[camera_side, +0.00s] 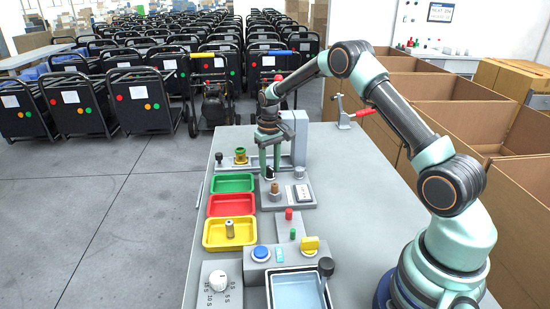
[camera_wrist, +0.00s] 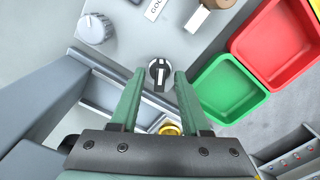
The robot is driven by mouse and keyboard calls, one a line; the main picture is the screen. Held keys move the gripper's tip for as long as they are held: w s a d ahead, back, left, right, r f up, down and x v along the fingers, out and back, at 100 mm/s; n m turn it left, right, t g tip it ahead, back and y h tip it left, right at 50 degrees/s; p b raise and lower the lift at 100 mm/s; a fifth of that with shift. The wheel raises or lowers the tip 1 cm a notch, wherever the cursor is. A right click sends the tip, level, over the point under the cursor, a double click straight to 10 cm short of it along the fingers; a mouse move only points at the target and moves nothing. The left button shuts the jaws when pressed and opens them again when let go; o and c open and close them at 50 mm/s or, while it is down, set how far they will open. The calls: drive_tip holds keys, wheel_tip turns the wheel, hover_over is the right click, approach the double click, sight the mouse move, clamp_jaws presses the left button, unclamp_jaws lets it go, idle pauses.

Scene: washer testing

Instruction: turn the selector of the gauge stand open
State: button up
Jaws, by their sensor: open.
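My gripper (camera_wrist: 154,74) is open, with one green finger on each side of the selector and gaps visible between knob and fingers. In the side view my gripper (camera_side: 270,172) points down over the back of the stand's grey plate (camera_side: 294,206). The selector is mostly hidden there between the fingers. I cannot tell the fingertips' exact height.
A silver knob (camera_wrist: 95,28) and a brown-topped post (camera_side: 275,193) stand near the selector. Green (camera_side: 233,183), red (camera_side: 231,205) and yellow (camera_side: 229,246) trays line the left side. A grey upright (camera_side: 299,133) rises behind. The bench's right side is mostly clear.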

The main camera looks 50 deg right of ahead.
drive_tip(key=shift+c, duration=0.3)
clamp_jaws()
drive_tip(key=shift+n, duration=0.3)
drive_tip(key=n, duration=0.5)
drive_tip(key=shift+r+n, duration=0.1)
drive_tip(key=shift+n, duration=0.2)
drive_tip(key=n, duration=0.5)
drive_tip(key=shift+w+n, duration=0.1)
drive_tip(key=shift+n, duration=0.2)
drive_tip(key=shift+o, duration=0.3)
unclamp_jaws()
